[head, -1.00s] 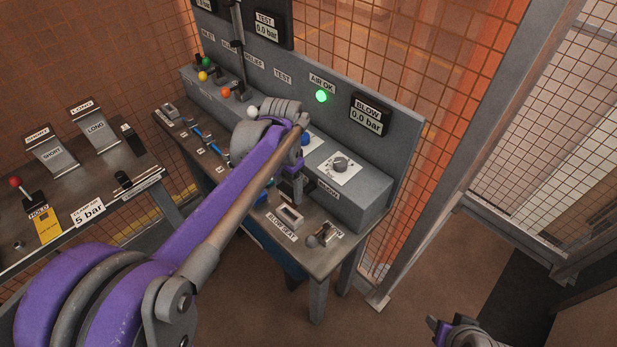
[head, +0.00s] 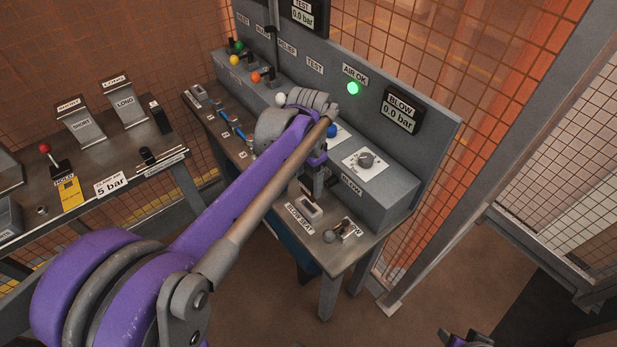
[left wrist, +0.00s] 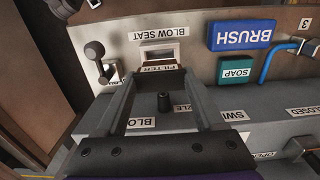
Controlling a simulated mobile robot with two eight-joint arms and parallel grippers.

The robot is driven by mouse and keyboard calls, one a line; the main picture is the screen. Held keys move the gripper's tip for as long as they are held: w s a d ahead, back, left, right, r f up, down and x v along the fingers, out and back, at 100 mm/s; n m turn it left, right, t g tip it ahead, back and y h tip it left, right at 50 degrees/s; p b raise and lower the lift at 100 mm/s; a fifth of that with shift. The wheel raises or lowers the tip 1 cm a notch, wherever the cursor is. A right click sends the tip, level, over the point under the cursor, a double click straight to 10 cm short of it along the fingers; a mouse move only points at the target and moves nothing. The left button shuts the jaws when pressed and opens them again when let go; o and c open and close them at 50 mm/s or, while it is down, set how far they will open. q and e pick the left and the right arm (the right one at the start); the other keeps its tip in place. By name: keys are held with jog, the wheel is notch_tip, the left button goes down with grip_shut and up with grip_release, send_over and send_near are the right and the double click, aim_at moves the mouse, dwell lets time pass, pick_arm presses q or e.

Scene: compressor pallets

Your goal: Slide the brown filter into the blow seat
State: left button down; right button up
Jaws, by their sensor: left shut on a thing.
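The blow seat (head: 312,208) is a small pale-topped block with a slot near the bench's front edge, beside its BLOW SEAT label. It also shows in the left wrist view (left wrist: 158,54). My left gripper (head: 318,186) points down just behind the seat. In the left wrist view its fingers (left wrist: 159,78) are shut on the filter (left wrist: 158,69), of which a strip labelled FILTER shows between the tips, right by the seat. The filter's brown body is mostly hidden, and I cannot tell whether it touches the seat. My right gripper (head: 462,339) is cut off at the bottom edge.
A lever (head: 338,232) stands right beside the seat. A blue BRUSH block (left wrist: 241,35) and a SOAP label (left wrist: 236,70) lie to one side. A second bench (head: 120,160) is at left.

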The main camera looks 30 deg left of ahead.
aim_at(309, 198)
pick_arm(q)
jog(key=shift+f+b, duration=0.9)
jog(key=shift+f, duration=0.8)
dwell(0.5)
jog(key=shift+f+b, duration=1.05)
jog(key=shift+f, duration=1)
grip_release()
notch_tip(309, 198, up, 11)
jog(key=shift+f+p, duration=0.1)
jog(key=shift+p, duration=0.6)
jog(key=s+d+f+n+t+p, duration=0.2)
jog(key=s+d+p, duration=0.1)
jog(key=s, duration=0.4)
jog(key=s+d+f+n+t+p, duration=0.2)
jog(key=s+d+f+t+p, duration=0.1)
jog(key=s, duration=0.5)
jog(key=shift+s+d+n, duration=0.2)
jog(key=shift+d+n, duration=0.1)
jog(key=shift+d, duration=0.15)
